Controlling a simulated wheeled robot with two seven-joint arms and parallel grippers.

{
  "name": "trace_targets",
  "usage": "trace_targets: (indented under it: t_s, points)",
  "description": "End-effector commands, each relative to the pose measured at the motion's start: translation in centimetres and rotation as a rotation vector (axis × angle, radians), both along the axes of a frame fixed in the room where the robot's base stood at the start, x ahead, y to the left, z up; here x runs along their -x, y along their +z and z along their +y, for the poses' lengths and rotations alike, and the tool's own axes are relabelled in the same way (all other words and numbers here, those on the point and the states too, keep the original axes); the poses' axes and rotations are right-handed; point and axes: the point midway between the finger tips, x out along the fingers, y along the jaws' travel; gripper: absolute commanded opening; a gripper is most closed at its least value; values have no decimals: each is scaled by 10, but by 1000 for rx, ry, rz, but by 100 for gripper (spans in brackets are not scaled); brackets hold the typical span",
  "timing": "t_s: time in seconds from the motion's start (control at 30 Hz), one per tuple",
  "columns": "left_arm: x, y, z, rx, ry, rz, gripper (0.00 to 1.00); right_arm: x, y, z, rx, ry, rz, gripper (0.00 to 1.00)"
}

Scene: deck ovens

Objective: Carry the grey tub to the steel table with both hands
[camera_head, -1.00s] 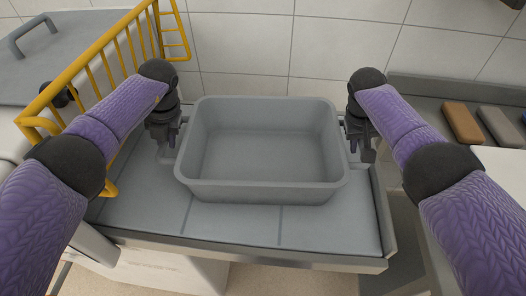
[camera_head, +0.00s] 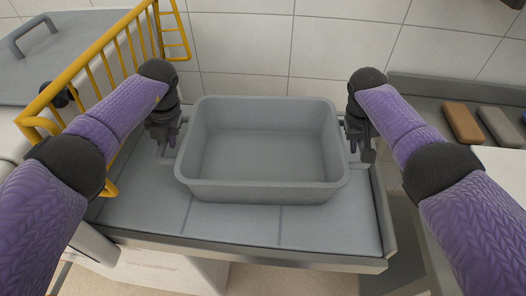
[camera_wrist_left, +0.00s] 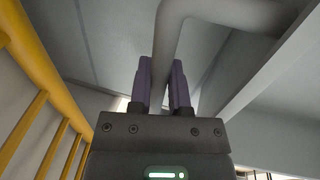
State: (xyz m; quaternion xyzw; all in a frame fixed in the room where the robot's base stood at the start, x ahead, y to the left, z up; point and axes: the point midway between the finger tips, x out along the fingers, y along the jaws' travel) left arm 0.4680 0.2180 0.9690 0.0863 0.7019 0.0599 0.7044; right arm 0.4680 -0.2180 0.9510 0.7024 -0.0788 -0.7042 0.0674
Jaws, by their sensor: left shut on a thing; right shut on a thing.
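The grey tub (camera_head: 262,190) is an empty, open rectangular bin. It sits upright on a grey panelled surface (camera_head: 235,225) in the middle of the head view. My left gripper (camera_head: 170,146) is at the tub's left side. In the left wrist view its two fingers (camera_wrist_left: 164,88) are shut on a grey bar-like handle (camera_wrist_left: 166,45). My right gripper (camera_head: 361,150) is at the tub's right side, shut on the handle there; its fingertips are partly hidden. I cannot tell which surface is the steel table.
A yellow railing (camera_head: 87,83) stands close by my left arm; it also shows in the left wrist view (camera_wrist_left: 45,95). A counter at the right (camera_head: 430,92) holds a brown block (camera_head: 462,123) and a grey-brown block (camera_head: 501,127). A tiled wall (camera_head: 340,45) is behind.

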Motion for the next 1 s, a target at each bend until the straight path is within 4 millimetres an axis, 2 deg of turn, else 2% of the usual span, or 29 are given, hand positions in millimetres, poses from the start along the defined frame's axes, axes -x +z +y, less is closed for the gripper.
trace_targets:
  t_s: [0.17,0.4,0.47,1.0]
  points:
    - [0,11,0,0,0,-4,0,0,11,0,0,0,-4,0]
    - [-1,54,0,1,0,-14,0,-1,54,0,0,0,-14,0]
    - [-1,60,0,1,0,-16,0,-1,60,0,0,0,-16,0]
    - [0,56,0,1,0,-15,0,-1,56,0,0,0,-15,0]
